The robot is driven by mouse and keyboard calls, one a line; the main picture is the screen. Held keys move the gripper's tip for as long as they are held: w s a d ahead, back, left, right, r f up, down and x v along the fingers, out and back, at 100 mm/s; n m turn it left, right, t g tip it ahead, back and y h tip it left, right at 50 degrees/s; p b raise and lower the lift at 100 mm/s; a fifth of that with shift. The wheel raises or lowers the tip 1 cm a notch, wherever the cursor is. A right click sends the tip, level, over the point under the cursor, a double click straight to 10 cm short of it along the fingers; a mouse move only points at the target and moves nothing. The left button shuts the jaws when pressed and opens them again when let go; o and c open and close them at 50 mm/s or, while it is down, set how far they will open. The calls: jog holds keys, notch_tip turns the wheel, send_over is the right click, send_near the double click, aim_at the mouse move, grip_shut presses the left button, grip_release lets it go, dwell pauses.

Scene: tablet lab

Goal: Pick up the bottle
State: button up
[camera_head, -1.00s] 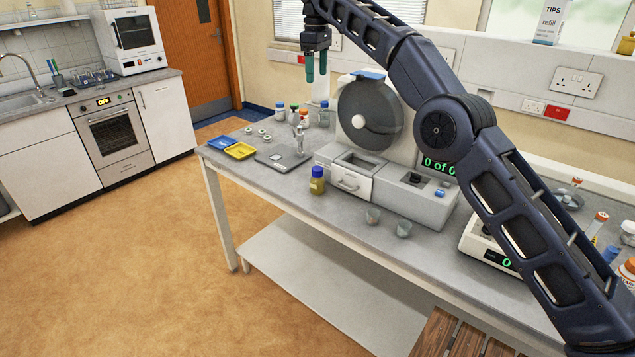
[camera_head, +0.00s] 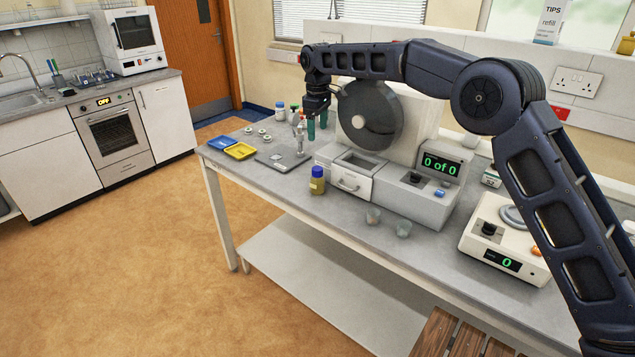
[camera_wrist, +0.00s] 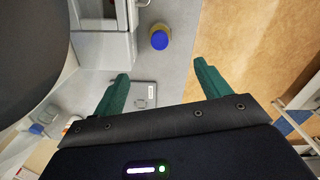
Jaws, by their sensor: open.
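A small amber bottle with a blue cap (camera_head: 317,181) stands upright near the front edge of the bench, left of the grey machine's drawer. In the wrist view it shows from above as a blue-and-yellow round (camera_wrist: 160,38), ahead of and roughly between the fingertips. My gripper (camera_head: 317,124) has green fingers pointing down over the back of the bench, behind this bottle and well apart from it. In the wrist view my gripper (camera_wrist: 161,72) is open with nothing between its fingers.
The grey machine with a large drum (camera_head: 369,118) stands close right of my gripper. Bench around the amber bottle's front is clear.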

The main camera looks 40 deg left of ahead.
aim_at(317, 168)
jog(key=f, duration=1.8)
jog(key=shift+a, duration=0.2)
jog(key=shift+c, duration=0.5)
jog(key=c, duration=1.1)
